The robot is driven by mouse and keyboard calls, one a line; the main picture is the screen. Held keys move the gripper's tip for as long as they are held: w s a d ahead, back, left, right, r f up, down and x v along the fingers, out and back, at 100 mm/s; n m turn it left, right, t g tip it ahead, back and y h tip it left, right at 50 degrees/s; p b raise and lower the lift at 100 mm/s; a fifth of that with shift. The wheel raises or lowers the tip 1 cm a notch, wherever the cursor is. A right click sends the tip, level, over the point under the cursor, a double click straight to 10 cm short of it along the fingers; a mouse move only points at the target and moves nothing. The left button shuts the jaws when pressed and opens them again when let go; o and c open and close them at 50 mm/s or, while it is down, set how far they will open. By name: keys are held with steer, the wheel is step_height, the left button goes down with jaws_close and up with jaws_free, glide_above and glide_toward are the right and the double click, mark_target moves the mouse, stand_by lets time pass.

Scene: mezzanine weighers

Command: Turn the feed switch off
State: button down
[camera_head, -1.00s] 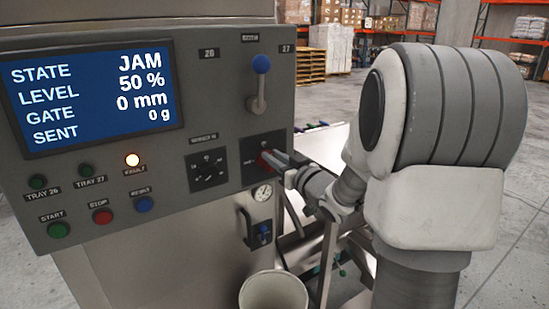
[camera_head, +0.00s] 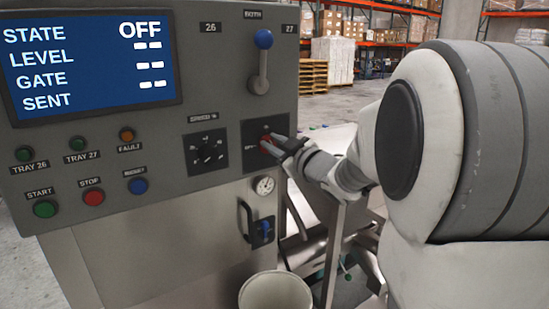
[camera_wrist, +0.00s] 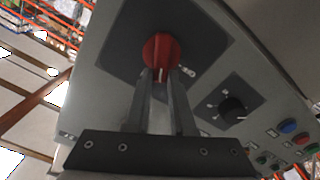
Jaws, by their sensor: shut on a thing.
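The feed switch is a red rotary knob (camera_wrist: 160,54) on a dark square plate (camera_wrist: 196,30) in the wrist view. In the head view the red knob (camera_head: 267,142) sits at the right of the grey panel, partly hidden by my fingers. My gripper (camera_wrist: 160,76) is shut on the red knob, one finger on each side of it. My gripper (camera_head: 277,144) reaches the panel from the right in the head view. The display (camera_head: 90,62) reads STATE OFF, with dashes for the other values. The fault lamp (camera_head: 127,134) is dull orange, not bright.
A black dial (camera_head: 207,148) sits left of the switch. A blue-knobbed lever (camera_head: 262,60) stands above it. A gauge (camera_head: 264,185), a latch handle (camera_head: 247,220) and a pale bucket (camera_head: 275,292) are below. Start (camera_head: 45,209), stop (camera_head: 93,197) and reset (camera_head: 138,186) buttons are at left.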

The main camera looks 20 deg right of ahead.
steer(key=n+b, duration=0.4)
steer(key=f+n+b, duration=0.1)
steer(key=n+b, duration=0.3)
steer(key=a+f+n+b, duration=0.1)
steer(key=n+b, duration=0.3)
steer(key=shift+s, duration=0.1)
steer(key=shift+b, duration=0.35)
steer(key=c, duration=0.8)
jaws_free()
steer(key=shift+o, duration=0.2)
steer(key=shift+s, duration=0.15)
